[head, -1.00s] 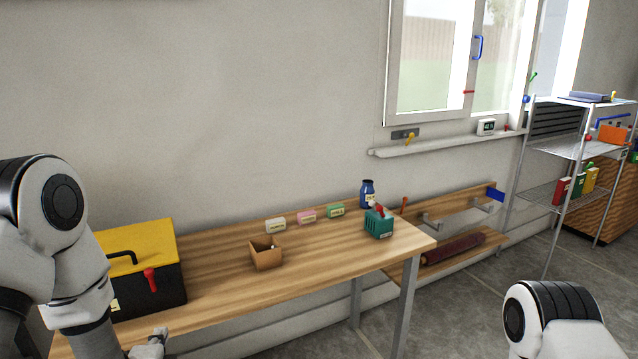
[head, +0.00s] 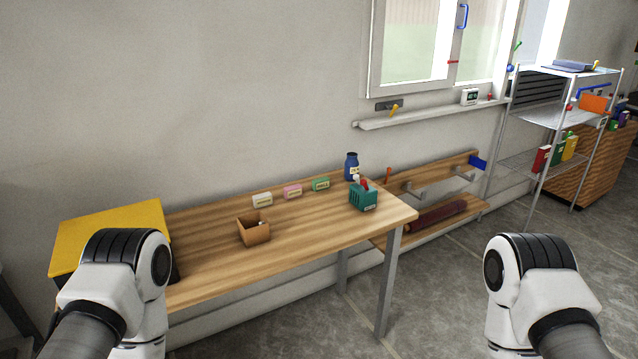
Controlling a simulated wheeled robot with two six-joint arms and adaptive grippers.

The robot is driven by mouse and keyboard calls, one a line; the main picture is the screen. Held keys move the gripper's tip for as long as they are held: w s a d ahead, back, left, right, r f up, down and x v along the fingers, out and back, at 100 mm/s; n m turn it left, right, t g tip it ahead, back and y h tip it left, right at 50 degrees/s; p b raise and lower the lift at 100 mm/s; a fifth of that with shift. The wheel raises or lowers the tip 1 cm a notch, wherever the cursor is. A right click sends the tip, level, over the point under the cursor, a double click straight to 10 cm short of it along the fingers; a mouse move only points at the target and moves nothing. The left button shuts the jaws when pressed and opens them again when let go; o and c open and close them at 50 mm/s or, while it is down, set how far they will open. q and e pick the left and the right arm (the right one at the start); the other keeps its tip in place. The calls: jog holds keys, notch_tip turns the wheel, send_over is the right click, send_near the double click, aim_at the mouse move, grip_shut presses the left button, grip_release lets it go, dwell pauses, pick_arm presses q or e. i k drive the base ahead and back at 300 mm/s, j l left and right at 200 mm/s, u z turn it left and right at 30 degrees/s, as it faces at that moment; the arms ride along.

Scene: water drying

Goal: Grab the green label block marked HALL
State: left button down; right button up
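The green label block (head: 320,185) stands near the back edge of the wooden table (head: 215,215), against the wall side. Its lettering is too small to read. A pink label block (head: 293,191) and a white label block (head: 262,200) stand in a row to its left. A blue bottle (head: 351,167) and a teal basket (head: 363,197) stand to its right. Both my arms show at the lower left and lower right, well apart from the blocks. Neither gripper's fingers are visible.
A small cardboard box (head: 254,231) stands on the table in front of the blocks. A yellow-topped toolbox (head: 112,228) fills the table's left end, partly behind my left arm. A low shelf (head: 430,180) and a wire rack (head: 549,118) stand to the right. Open floor (head: 430,290) lies front right.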

aim_at(323, 182)
jog(key=i+l+u, duration=0.2)
jog(key=u, duration=0.2)
jog(key=i+l+u, duration=0.1)
jog(key=l+u, duration=0.3)
jog(key=i+l+u, duration=0.1)
jog(key=l+u, duration=0.3)
